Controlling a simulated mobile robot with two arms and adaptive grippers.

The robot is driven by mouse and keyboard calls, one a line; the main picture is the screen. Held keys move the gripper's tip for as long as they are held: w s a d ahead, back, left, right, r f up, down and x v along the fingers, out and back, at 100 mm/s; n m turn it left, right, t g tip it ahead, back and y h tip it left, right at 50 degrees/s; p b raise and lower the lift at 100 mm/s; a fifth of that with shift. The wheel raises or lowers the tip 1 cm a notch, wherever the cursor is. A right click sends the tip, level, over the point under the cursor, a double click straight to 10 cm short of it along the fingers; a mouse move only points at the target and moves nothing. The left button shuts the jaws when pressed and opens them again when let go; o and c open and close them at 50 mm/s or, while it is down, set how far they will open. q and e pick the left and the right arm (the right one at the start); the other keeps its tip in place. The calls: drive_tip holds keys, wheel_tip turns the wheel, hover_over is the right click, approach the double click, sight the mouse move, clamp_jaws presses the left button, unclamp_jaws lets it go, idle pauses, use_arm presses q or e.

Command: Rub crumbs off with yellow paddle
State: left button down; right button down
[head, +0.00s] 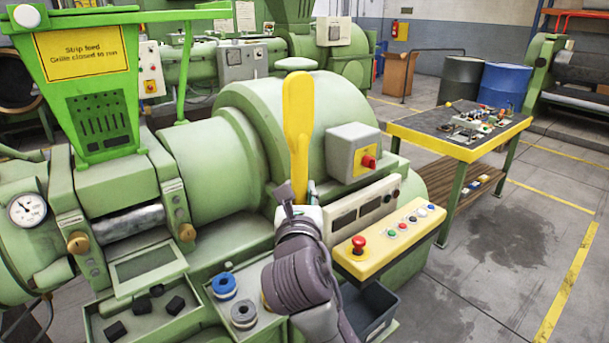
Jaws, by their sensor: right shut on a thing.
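The yellow paddle (298,112) stands nearly upright, its broad end up, in front of the large green machine housing. My right gripper (298,204) is shut on the lower end of its handle, in the middle of the head view. My wrist hides part of the grip. Several dark chunks (146,303) lie in a green tray (95,327) at the lower left; I cannot tell whether these are the crumbs. No finer crumbs can be made out. My left gripper is not in view.
The green extruder (205,160) fills the left and middle, with a hopper (95,85) above. A yellow control panel (390,240) with a red button is right of my wrist. Two spools (224,286) and a dark bin (372,310) are low in front. A workbench (462,152) stands right.

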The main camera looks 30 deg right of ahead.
drive_tip(key=s+a+f+n+t+y, duration=0.1)
drive_tip(key=s+a+f+n+y, duration=0.1)
drive_tip(key=a+f+y, duration=0.3)
drive_tip(key=s+a+f+n+t+y, duration=0.2)
drive_tip(key=s+a+f+n+y, duration=0.1)
drive_tip(key=f, duration=0.8)
drive_tip(key=a+n+y, duration=0.1)
drive_tip(key=a+y, duration=0.1)
drive_tip(key=a, duration=0.1)
drive_tip(key=shift+s+a+f+n, duration=0.15)
drive_tip(key=shift+s+f+n, duration=0.15)
drive_tip(key=shift+s+n, duration=0.1)
drive_tip(key=shift+w, duration=0.1)
